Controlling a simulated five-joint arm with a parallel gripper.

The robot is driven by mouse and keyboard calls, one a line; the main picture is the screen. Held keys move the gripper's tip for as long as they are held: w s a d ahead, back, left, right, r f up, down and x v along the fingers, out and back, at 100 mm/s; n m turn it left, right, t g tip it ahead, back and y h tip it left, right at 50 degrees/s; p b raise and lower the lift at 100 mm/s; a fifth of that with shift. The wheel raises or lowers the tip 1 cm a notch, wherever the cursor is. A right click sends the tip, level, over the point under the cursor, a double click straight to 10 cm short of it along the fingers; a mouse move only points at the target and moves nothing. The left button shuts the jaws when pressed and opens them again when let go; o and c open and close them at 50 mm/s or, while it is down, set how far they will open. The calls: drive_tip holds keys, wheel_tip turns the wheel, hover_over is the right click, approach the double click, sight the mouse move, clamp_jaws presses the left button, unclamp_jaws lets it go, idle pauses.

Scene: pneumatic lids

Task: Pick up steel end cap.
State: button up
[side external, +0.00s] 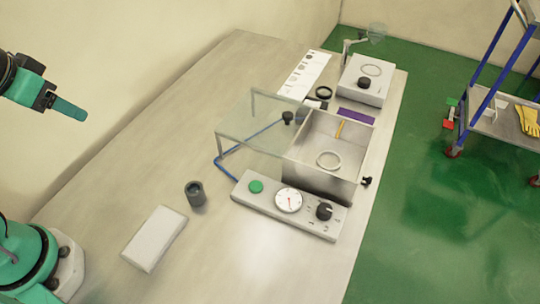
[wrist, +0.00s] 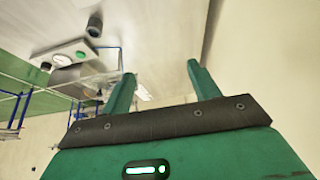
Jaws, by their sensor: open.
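A short dark grey metal cylinder (side external: 195,194) with a hollow top stands upright on the bench, left of the control panel. It looks like the steel end cap, though I cannot be sure. It also shows near the top left of the wrist view (wrist: 95,26). My gripper (side external: 68,108) is high at the left of the side view, well apart from the cylinder. In the wrist view its two green fingers (wrist: 161,70) are spread, with nothing between them.
A control panel (side external: 272,207) with green button, gauge and black knob stands before an open steel box (side external: 325,183) and clear lid (side external: 260,125). A pale block (side external: 155,238) lies front left. A grey unit (side external: 365,80) stands behind. The bench's left side is clear.

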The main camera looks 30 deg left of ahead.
drive_tip(key=n+g, duration=0.3)
drive_tip(key=g, duration=0.3)
approach(194, 189)
drive_tip(key=s, duration=0.1)
drive_tip(key=shift+d+f, duration=0.2)
drive_tip(key=shift+d, duration=0.25)
drive_tip(key=shift+f, duration=0.1)
drive_tip(key=shift+f, duration=1.2)
drive_tip(key=shift+s+d+f, duration=0.1)
drive_tip(key=shift+f, duration=2.5)
